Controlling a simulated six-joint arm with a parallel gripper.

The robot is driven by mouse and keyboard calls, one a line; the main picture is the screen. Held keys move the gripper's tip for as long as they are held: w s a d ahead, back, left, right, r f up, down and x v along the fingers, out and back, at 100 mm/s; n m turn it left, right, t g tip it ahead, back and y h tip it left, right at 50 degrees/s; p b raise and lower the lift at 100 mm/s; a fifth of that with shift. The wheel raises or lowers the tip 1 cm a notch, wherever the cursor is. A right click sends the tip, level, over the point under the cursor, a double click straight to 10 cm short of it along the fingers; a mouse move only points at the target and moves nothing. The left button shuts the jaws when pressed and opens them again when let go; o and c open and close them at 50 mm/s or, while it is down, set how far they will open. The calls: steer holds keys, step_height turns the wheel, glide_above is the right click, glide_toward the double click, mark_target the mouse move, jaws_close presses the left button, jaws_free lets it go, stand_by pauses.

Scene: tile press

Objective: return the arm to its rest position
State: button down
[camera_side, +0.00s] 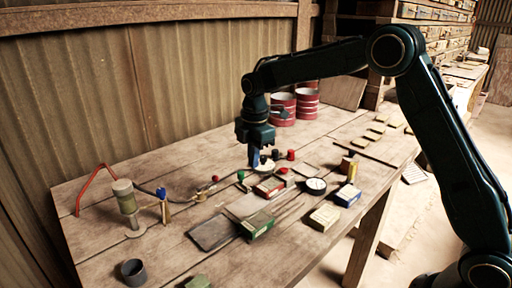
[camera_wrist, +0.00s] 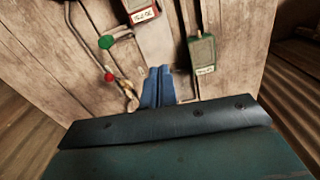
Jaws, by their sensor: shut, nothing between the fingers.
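My gripper (camera_side: 254,163) hangs from the end of my arm, pointing down above the middle of the wooden table (camera_side: 170,259). Its blue fingers also show in the wrist view (camera_wrist: 158,72), side by side and closed, with nothing between them. In the side view the fingertips overlap a pale round piece; I cannot tell whether they touch it. The arm is bent over the table from its base at the right.
Near my gripper are a red box (camera_side: 269,187), a green box (camera_side: 257,225), a round dial (camera_side: 316,186) and a blue-sided box (camera_side: 347,195). A pump-like cylinder (camera_side: 126,203) stands left. Red drums (camera_side: 307,104) stand behind.

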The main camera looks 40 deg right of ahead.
steer(key=s+d+r+m+t, duration=0.1)
steer(key=s+r+m, duration=0.3)
steer(key=s+r, duration=0.4)
steer(key=s+d+r+m+t, duration=0.15)
steer(key=s+r+m, duration=0.35)
steer(key=s, duration=0.5)
steer(key=s+f+m+t, duration=0.2)
steer(key=s+m, duration=0.6)
steer(key=s, duration=0.9)
steer(key=shift+s+t, duration=0.15)
steer(key=shift+t, duration=0.2)
